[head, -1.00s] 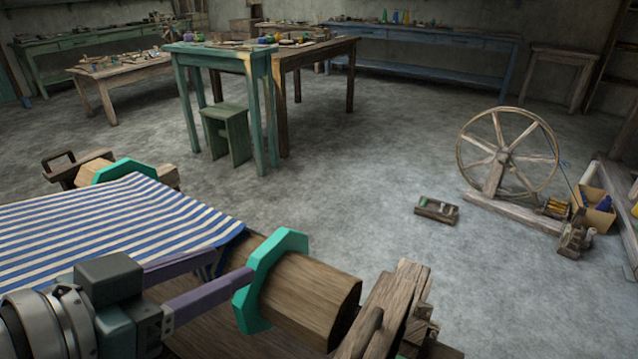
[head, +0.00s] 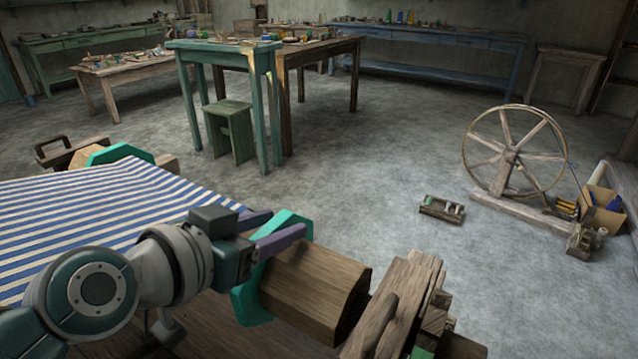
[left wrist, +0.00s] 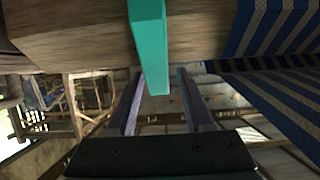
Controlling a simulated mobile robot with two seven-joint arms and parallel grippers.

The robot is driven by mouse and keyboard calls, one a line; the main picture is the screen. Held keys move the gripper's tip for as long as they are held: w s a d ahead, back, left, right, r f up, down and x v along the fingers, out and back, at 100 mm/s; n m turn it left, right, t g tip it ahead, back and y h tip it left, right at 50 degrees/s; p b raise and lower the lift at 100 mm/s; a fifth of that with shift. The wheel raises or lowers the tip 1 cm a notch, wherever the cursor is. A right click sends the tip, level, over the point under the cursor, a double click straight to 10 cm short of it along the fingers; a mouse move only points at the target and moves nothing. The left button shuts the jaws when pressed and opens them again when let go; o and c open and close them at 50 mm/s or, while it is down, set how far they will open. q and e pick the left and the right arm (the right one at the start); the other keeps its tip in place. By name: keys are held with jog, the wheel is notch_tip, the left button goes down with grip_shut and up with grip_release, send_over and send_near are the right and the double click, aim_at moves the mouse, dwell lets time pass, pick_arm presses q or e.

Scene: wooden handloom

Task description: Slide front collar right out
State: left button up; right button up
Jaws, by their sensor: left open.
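The front right collar is a teal octagonal ring (head: 243,301) around the wooden beam (head: 315,287), near the beam's right end. It also shows in the left wrist view (left wrist: 149,45), its lower edge reaching between the fingers. My left gripper (head: 280,228) is open at the collar's upper part, with one purple finger on each side in the left wrist view (left wrist: 158,90). I cannot tell whether a finger touches the collar. The blue and white striped cloth (head: 75,215) lies left of the collar. My right gripper is not in view.
A rough wooden loom post (head: 395,310) stands just right of the beam's end. A spinning wheel (head: 510,150) and a small crate (head: 441,209) stand on the open floor.

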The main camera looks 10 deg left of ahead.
pick_arm(q)
jog(key=shift+c, duration=0.4)
grip_shut()
dwell(1.0)
